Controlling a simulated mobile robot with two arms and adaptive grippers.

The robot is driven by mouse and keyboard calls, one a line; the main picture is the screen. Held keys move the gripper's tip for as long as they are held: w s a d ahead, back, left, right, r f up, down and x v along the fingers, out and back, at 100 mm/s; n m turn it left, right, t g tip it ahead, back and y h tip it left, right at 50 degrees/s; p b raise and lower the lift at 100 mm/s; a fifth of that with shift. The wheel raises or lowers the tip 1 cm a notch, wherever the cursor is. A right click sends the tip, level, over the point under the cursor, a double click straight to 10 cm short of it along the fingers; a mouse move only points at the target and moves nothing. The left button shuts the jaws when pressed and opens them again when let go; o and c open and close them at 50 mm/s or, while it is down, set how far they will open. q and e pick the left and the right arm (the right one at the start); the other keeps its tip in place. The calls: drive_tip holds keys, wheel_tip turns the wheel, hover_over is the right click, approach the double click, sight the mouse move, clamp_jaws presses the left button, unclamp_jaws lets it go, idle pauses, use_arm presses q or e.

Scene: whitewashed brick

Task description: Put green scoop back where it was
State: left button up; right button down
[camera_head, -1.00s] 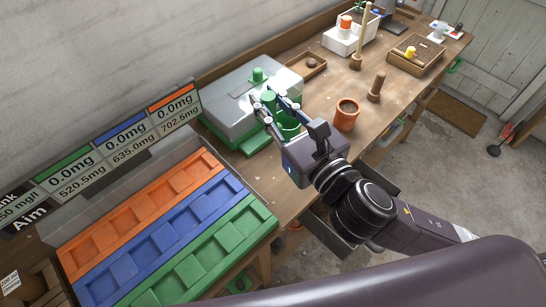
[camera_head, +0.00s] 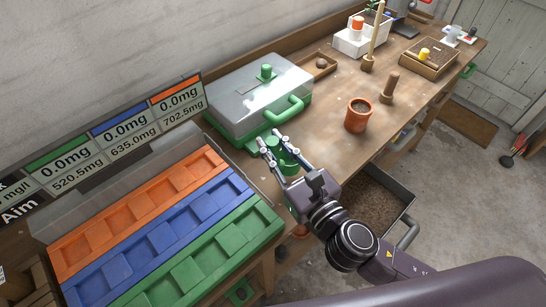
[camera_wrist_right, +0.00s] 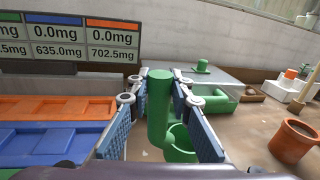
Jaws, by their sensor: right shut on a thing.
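My right gripper (camera_head: 277,143) is shut on a green scoop (camera_head: 288,160), just in front of the grey-and-green box near the bench's front edge. In the right wrist view, the scoop's upright handle (camera_wrist_right: 158,105) stands between the two blue-padded fingers (camera_wrist_right: 160,95). Its round cup (camera_wrist_right: 181,146) hangs below and to the right, partly hidden by the right finger. I cannot tell whether the scoop touches the bench. My left gripper is not in view.
The box (camera_head: 250,95) has a grey lid, green knob and green handle. Orange, blue and green trays (camera_head: 165,225) lie to the left. A terracotta pot (camera_head: 358,116) and wooden dibber (camera_head: 389,88) stand to the right. A soil-filled drawer (camera_head: 405,205) is open below the bench.

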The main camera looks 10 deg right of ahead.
drive_tip(key=shift+f+b, duration=0.6)
drive_tip(key=shift+f, duration=1.35)
drive_tip(key=shift+f, duration=0.2)
drive_tip(key=c, duration=1.7)
unclamp_jaws()
drive_tip(key=shift+c, duration=0.2)
